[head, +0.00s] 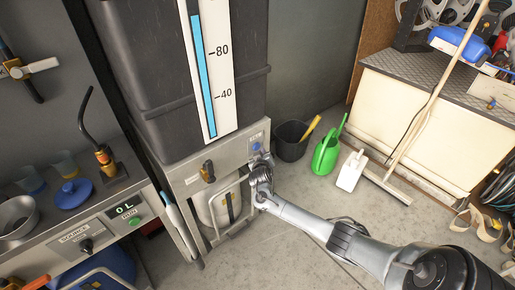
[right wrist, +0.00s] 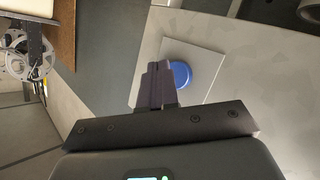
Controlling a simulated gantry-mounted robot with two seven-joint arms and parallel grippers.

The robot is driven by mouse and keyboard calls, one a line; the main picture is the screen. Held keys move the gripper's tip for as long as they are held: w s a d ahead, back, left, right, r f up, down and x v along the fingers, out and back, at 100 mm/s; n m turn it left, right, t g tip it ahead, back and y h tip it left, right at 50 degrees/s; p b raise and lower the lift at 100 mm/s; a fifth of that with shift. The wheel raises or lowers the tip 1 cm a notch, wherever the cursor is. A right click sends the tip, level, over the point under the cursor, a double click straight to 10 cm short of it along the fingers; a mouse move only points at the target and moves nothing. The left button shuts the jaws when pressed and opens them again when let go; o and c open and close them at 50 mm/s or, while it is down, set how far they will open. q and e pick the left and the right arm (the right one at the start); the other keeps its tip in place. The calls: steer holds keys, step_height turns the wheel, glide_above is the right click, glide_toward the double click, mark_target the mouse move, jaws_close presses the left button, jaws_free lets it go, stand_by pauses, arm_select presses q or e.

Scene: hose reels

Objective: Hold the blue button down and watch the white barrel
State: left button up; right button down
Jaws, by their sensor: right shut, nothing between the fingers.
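The blue button (head: 256,146) is on the grey front panel under the dark tank. It also shows in the right wrist view (right wrist: 182,70) on a pale square plate. My right gripper (head: 262,168) is at the panel, just below the button in the head view. Its fingers (right wrist: 157,82) are shut and empty, with their tips close beside the button; I cannot tell whether they touch it. The white barrel (head: 220,207) stands inside the frame below the panel, partly hidden by a bar and a hose; a dark upright strip shows on its front. My left gripper is not in view.
The tank's gauge (head: 211,75) has a tall blue column. A counter display (head: 125,209) reads 0L. A black bucket (head: 291,141), green watering can (head: 326,153), white jug (head: 351,171) and broom (head: 388,187) stand right of the panel. Open floor lies in front.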

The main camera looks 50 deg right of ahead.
steer(key=shift+w, duration=0.1)
stand_by(0.4)
steer(key=shift+w+d, duration=0.1)
steer(key=shift+w, duration=0.2)
steer(key=shift+w+b, duration=0.25)
steer(key=shift+b, duration=0.1)
stand_by(0.5)
steer(key=shift+w+d, duration=0.15)
steer(key=shift+w, duration=0.1)
stand_by(0.5)
stand_by(0.7)
stand_by(0.9)
